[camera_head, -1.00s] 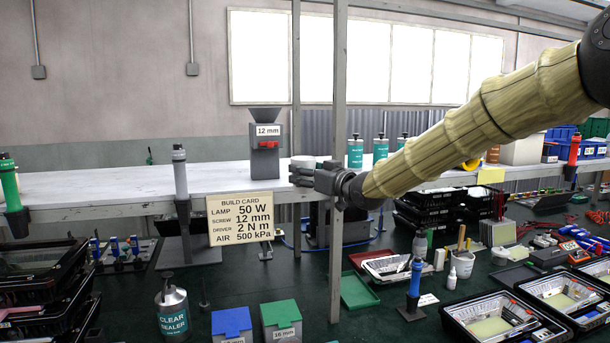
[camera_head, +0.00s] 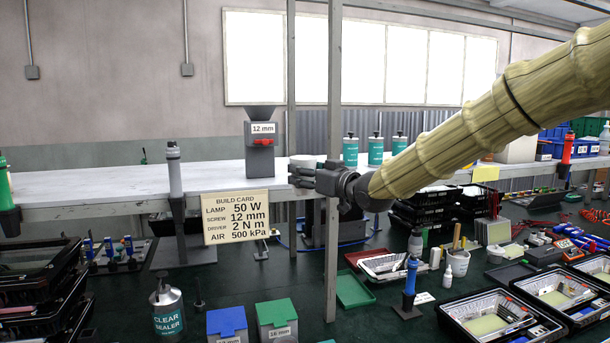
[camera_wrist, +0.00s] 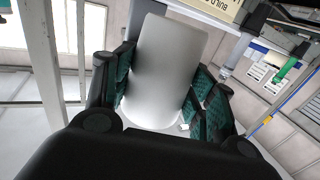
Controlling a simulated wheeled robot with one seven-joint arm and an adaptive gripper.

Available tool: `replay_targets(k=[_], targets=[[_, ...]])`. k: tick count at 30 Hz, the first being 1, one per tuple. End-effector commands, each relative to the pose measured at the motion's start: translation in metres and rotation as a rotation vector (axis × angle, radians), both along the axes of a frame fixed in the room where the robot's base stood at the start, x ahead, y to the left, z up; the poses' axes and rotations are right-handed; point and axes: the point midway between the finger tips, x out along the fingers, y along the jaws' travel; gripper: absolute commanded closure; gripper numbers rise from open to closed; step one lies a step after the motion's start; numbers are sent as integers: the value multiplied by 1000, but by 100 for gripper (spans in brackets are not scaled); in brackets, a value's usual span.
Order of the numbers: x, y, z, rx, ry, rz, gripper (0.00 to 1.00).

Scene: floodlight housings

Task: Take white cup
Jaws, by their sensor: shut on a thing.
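The white cup (camera_wrist: 165,70) sits between the green-padded fingers of my gripper (camera_wrist: 160,88) in the wrist view, with a finger against each side. In the head view only the top of the white cup (camera_head: 302,160) shows above my dark gripper (camera_head: 306,174). My gripper is shut on it at the front edge of the raised white shelf (camera_head: 110,184). The cup's lower part is hidden by the fingers in the head view. I cannot tell whether the cup touches the shelf.
A metal post (camera_head: 334,120) stands just right of the cup, close to my gripper. A grey 12 mm dispenser (camera_head: 262,147) stands behind and left. The build card (camera_head: 236,217) hangs from the shelf front. Several teal canisters (camera_head: 375,150) stand on the shelf at right.

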Motion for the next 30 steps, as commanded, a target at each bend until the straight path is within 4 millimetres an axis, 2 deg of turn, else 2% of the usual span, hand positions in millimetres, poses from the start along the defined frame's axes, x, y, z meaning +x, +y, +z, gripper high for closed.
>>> replay_targets(k=[16, 30], targets=[[-6, -1, 1, 0, 0, 0, 63], [-23, -5, 20, 1, -1, 0, 63]])
